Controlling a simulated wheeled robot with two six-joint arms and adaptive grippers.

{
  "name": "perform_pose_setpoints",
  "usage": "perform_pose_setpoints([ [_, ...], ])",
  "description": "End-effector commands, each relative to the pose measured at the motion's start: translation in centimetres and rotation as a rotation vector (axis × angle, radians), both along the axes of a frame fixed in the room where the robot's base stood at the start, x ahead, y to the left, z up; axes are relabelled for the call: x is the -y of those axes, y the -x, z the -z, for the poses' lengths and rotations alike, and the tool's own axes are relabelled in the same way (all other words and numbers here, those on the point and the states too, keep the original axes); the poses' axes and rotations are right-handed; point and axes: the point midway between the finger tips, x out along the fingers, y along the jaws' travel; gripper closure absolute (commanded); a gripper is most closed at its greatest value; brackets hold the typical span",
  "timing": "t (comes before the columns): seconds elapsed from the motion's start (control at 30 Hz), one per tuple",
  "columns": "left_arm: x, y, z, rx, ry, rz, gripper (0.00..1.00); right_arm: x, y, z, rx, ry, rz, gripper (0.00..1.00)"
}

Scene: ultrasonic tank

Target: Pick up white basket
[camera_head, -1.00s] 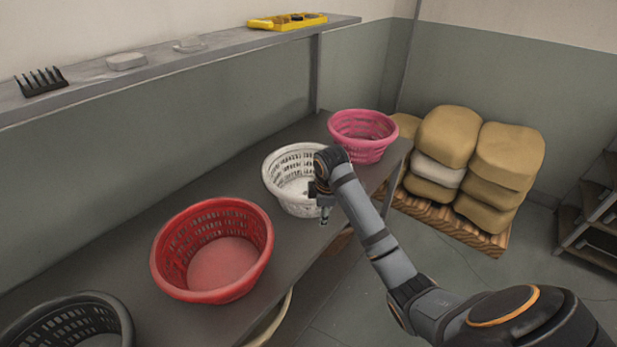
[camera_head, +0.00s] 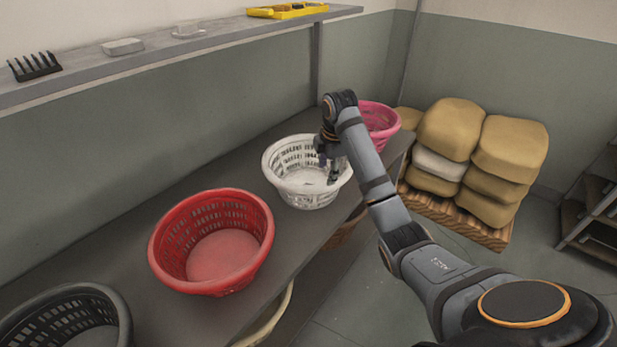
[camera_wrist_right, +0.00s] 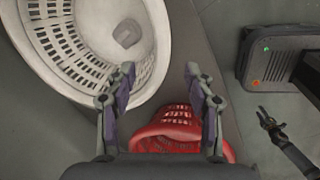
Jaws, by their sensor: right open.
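The white basket (camera_head: 285,160) stands upright on the grey bench between the red and pink baskets. In the right wrist view the white basket (camera_wrist_right: 50,50) fills the upper left, with its slotted wall and pale floor showing. My right gripper (camera_head: 331,173) is open and empty, in front of the basket's right side in the head view. In the right wrist view the right gripper (camera_wrist_right: 160,78) has its left finger overlapping the basket's rim. I cannot tell whether it touches. My left gripper (camera_wrist_right: 270,122) shows small at the right of that view, away from the basket.
The pink basket (camera_head: 385,122) is partly hidden behind my right arm. A shelf (camera_head: 220,38) runs along the wall. Stacked sacks (camera_head: 455,130) sit on a pallet at right.

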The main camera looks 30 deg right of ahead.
Motion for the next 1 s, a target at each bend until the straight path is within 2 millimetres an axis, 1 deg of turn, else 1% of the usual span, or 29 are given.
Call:
perform_pose_setpoints([
  [0.03, 0.0, 0.0, 1.9, 0.0, 0.0, 0.0, 0.6, 0.0, -0.2, 1.7, 0.001, -0.001, 0.0, 0.47],
  [0.13, 0.0, 0.0, 2.5, 0.0, 0.0, 0.0, 0.6, 0.1, -0.5, 3.2, -0.001, -0.001, 0.0, 0.47],
  [0.27, -0.1, 0.0, 2.4, -0.001, -0.001, 0.0, 0.6, 0.1, -0.7, 3.3, 0.001, 0.0, 0.0, 0.47],
  [0.33, -0.1, 0.0, 2.3, -0.001, -0.001, 0.0, 0.6, 0.1, -0.7, 3.7, -0.001, -0.001, 0.0, 0.47],
  [0.5, -0.2, 0.1, 2.1, -0.002, -0.002, 0.001, 0.6, 0.2, -1.0, 6.7, -0.003, -0.001, 0.001, 0.47],
  [0.6, -0.2, 0.1, 2.1, -0.003, -0.003, 0.0, 0.6, 0.1, -1.3, 7.9, -0.002, -0.001, -0.001, 0.47],
  [0.7, -0.2, 0.2, 2.1, -0.003, -0.003, 0.0, 0.6, 0.2, -1.4, 8.4, -0.001, 0.0, -0.002, 0.47],
  [0.87, -0.2, 0.2, 2.1, -0.003, -0.003, 0.0, 0.6, 0.2, -1.4, 8.4, 0.0, 0.0, -0.002, 0.47],
  [0.97, -0.2, 0.2, 2.1, -0.004, -0.003, 0.0, 0.6, 0.2, -1.4, 8.3, 0.0, 0.0, -0.002, 0.59],
  [1.0, -0.2, 0.2, 2.1, -0.004, -0.003, 0.0, 0.6, 0.2, -1.4, 8.3, 0.0, 0.0, -0.002, 0.64],
])
